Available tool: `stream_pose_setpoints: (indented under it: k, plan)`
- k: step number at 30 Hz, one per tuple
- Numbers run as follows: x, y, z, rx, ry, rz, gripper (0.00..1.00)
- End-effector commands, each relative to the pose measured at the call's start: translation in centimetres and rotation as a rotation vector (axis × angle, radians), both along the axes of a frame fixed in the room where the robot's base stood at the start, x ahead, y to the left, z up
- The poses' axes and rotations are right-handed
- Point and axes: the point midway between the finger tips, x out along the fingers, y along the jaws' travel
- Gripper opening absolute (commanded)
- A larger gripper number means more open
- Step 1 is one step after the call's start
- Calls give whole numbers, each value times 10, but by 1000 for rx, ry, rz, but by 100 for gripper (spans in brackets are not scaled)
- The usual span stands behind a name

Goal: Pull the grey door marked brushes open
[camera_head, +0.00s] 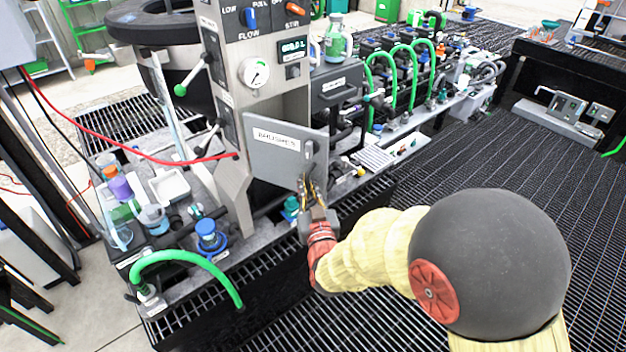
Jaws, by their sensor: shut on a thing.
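The grey door (268,161) with a white label that reads as "BRUSHES" is on the grey column at centre left in the head view. Its face looks turned a little out from the column, but I cannot tell exactly how far it stands open. My gripper (308,184) is at the lower right part of this door, with its fingers pointing up. It is shut on the door's handle, as far as I can see. The fingers hide most of the handle and the exact contact.
Above the door are a dial gauge (254,73) and a second grey box (336,86). Green hoses (410,75) arch at the back right. A red cable (130,147) crosses at left. Bottles, including a blue-capped one (208,236), stand on the left ledge. Grated floor (455,150) is clear at right.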

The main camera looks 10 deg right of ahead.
Motion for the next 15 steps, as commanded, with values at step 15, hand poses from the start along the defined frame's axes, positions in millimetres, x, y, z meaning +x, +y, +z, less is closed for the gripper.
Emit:
stream_pose_setpoints:
  k: [15]
  plan:
    - [-45, 54, -2, -5, 3, -303, 0]
